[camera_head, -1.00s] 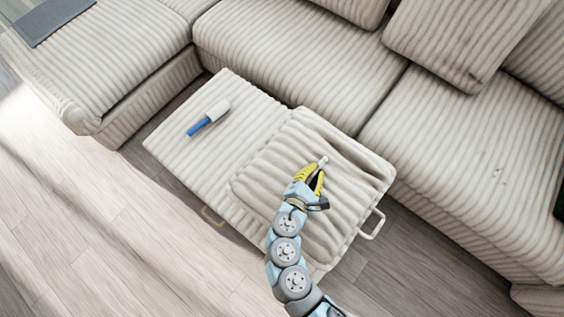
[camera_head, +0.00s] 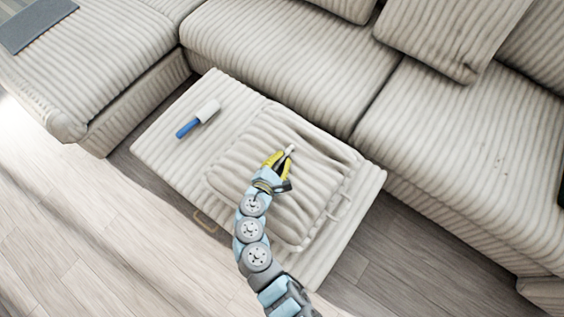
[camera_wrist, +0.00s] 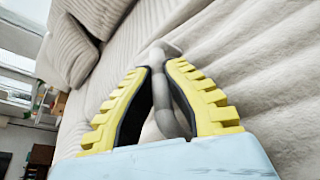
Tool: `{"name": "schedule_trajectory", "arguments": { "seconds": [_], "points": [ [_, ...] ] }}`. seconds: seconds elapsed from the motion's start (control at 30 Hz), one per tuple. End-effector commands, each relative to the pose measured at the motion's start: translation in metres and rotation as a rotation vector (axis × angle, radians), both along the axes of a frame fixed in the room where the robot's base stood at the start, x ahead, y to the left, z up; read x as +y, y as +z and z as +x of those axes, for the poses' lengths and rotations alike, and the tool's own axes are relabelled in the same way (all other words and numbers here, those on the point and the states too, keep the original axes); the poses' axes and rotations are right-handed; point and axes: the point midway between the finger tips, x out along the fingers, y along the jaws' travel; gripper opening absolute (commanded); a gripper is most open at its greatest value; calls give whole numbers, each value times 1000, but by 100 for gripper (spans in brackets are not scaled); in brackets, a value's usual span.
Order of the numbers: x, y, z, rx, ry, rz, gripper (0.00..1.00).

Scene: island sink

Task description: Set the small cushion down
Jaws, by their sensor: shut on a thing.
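The small cushion (camera_head: 251,150) is cream and ribbed. In the head view it lies flat over the right part of a matching ribbed ottoman (camera_head: 160,140). My gripper (camera_head: 283,160) is over the cushion's middle, shut on a pale, narrow piece that sticks out past its yellow fingertips. In the wrist view a grey, tube-like piece (camera_wrist: 165,95) runs between the fingers (camera_wrist: 157,75), with pale ribbed fabric close beyond them. Whether the cushion's underside fully touches the ottoman cannot be told.
A lint roller (camera_head: 198,118) with a blue handle lies on the ottoman's left part. A ribbed sofa (camera_head: 290,60) stands close behind, with a grey mat (camera_head: 38,22) at far left. Wooden floor (camera_head: 80,220) is clear in front.

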Motion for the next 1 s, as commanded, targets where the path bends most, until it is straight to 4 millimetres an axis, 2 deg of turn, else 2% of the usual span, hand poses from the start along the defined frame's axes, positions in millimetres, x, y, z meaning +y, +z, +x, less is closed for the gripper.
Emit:
{"name": "schedule_trajectory", "arguments": {
  "seconds": [0.1,0.2,0.57,0.6,0.67,1.0],
  "points": [
    [0,-21,0,1,0,1,0],
    [-1,-30,0,1,0,-1,0],
    [0,-31,0,0,0,-1,0],
    [0,-31,0,0,0,0,16],
    [0,-31,0,0,0,0,33],
    [0,-29,0,0,0,0,33]
  ]
}}
